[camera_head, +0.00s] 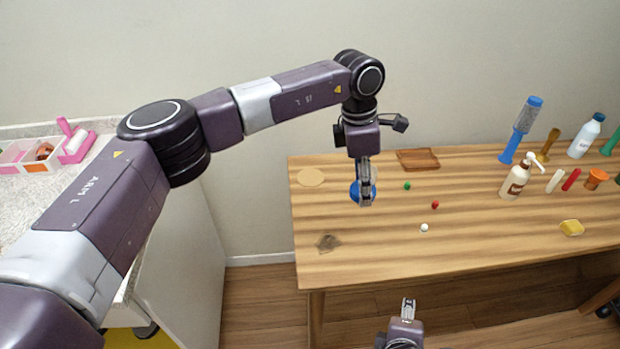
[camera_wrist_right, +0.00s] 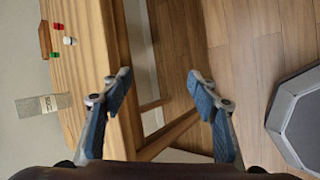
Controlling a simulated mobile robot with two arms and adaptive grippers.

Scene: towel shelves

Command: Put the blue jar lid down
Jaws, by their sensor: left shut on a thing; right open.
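The blue jar lid (camera_head: 355,192) shows at the fingertips of my left gripper (camera_head: 365,200) in the head view. The left gripper points down over the left part of the wooden table (camera_head: 460,255) and is shut on the lid. The fingers hide part of the lid, and I cannot tell whether it touches the tabletop. My right gripper (camera_head: 408,308) is at the table's front side, low in the head view. In the right wrist view its fingers (camera_wrist_right: 160,92) are apart with nothing between them.
A round tan disc (camera_head: 311,177), a brown wooden tray (camera_head: 418,159) and small green (camera_head: 407,185), red (camera_head: 435,205) and white (camera_head: 424,227) pieces lie near the lid. A pump bottle (camera_head: 515,182) and a yellow sponge (camera_head: 571,228) are farther right. The front middle is clear.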

